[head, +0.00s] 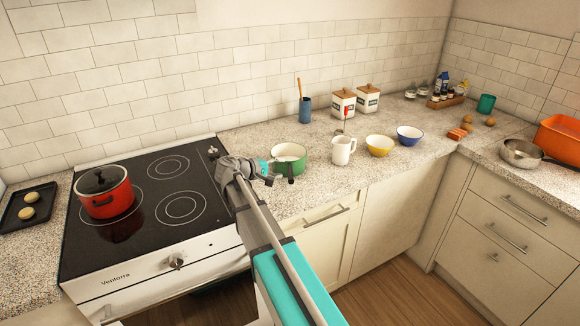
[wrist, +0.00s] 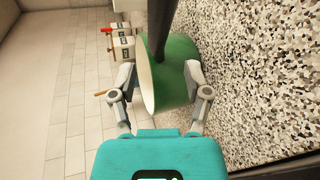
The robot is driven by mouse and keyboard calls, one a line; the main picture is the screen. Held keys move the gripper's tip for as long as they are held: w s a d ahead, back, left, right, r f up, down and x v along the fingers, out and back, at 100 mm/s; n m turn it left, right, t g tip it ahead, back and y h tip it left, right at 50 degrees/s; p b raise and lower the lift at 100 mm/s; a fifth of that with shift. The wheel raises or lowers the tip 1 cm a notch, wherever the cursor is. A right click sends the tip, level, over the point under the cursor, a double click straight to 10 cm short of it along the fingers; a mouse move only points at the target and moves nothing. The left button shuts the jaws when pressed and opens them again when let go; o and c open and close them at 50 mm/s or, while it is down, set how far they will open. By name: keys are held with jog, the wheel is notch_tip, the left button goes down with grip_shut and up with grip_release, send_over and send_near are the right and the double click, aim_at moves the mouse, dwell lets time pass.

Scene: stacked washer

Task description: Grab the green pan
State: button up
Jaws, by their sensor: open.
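The green pan (head: 289,165) stands on the speckled counter just right of the stove, with a pale inside. A dark handle (head: 291,181) shows at its front. In the wrist view the green pan (wrist: 178,75) lies ahead, its dark handle (wrist: 160,28) running up the picture. My gripper (head: 270,172) is at the left side of the pan in the head view. In the wrist view my gripper (wrist: 160,77) is open, with one finger on each side of the pan's near part. I cannot tell whether either finger touches it.
A red pot (head: 105,198) sits on the black cooktop (head: 150,222) at left. A white mug (head: 343,151), a yellow bowl (head: 379,146) and a blue bowl (head: 410,135) stand right of the pan. A utensil cup (head: 305,110) and canisters (head: 343,103) stand behind.

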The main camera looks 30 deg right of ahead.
aim_at(290, 165)
jog(key=shift+b+x, duration=0.5)
jog(key=shift+x, duration=1.8)
jog(key=shift+r, duration=0.15)
grip_shut()
